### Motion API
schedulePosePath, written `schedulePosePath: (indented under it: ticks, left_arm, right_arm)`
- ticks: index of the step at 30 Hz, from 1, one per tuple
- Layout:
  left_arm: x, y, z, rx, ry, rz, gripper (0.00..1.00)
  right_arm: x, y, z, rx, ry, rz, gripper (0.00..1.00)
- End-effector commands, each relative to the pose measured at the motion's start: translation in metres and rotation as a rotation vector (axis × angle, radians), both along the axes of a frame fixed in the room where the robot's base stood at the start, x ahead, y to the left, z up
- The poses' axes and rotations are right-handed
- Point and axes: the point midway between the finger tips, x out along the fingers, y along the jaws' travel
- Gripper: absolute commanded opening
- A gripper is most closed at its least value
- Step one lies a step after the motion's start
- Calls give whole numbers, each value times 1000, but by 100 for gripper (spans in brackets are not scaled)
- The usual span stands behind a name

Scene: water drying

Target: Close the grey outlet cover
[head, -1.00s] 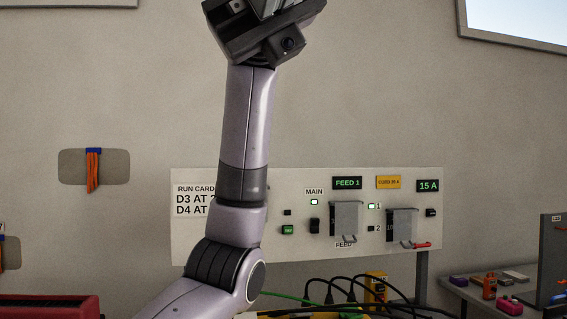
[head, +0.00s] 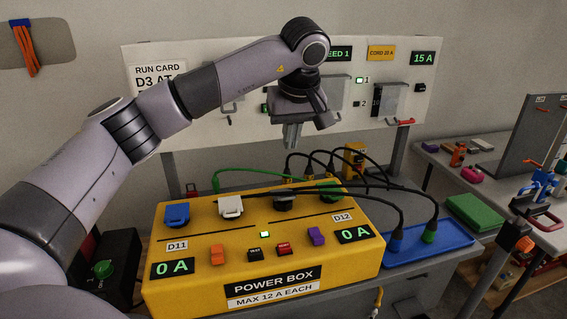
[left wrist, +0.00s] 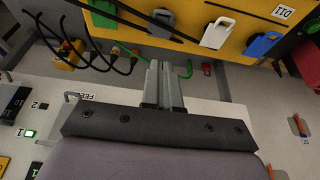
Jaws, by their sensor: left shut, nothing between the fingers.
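The yellow power box (head: 170,285) stands on the bench with a row of outlet covers along its back. The grey outlet cover (head: 285,203) is third from the left; it also shows in the left wrist view (left wrist: 163,19). Its exact lid angle is hard to tell. To its left are a white cover (head: 230,207) and a blue cover (head: 177,215); to its right is a green cover (head: 329,191). My left gripper (head: 292,143) points down, shut and empty, above and behind the grey cover, apart from it. My right gripper is out of view.
Black cables (head: 385,196) arch behind the box and run to plugs in a blue tray (head: 455,238). A green cable (head: 240,172) lies behind the box. The white feed panel (head: 150,110) stands behind my left arm. A side table (head: 465,187) holds small items.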

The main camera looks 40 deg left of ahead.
Motion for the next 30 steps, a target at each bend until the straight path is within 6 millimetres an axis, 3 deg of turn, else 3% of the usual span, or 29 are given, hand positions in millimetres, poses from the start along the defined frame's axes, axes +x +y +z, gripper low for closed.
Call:
schedulePosePath:
  ticks: [5,16,18,24,30]
  left_arm:
    - [4,6,-21,3,5,1,0]
    - [21,26,-92,1,4,1,0]
    - [18,22,-103,1,5,-4,0]
    - [12,15,-124,0,2,-1,0]
    - [10,12,-129,0,0,-1,0]
  right_arm:
    - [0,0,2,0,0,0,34]
    - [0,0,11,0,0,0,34]
    - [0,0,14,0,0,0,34]
    - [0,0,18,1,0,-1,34]
    - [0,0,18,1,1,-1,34]
